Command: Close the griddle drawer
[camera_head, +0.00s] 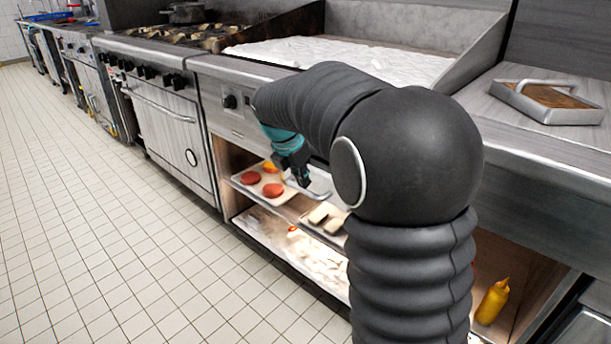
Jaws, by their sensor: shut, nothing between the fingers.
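The griddle (340,55) has a pale, whitish top and a steel front panel (240,121) with a knob. Below it is an open bay with trays on shelves. I cannot make out for certain which part is the griddle drawer; my arm hides much of the griddle front. My gripper (304,181), black with a teal wrist, points down in front of the bay opening. It is shut and empty. Its tip overlaps a grey rounded edge (320,187) beside the upper tray; I cannot tell whether they touch.
A tray (240,182) with red patties sits in the bay, with a second tray (334,238) of pale pieces to its right. A yellow bottle (492,302) stands on the lower right shelf. An oven (170,125) is to the left. The tiled floor (110,240) is clear.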

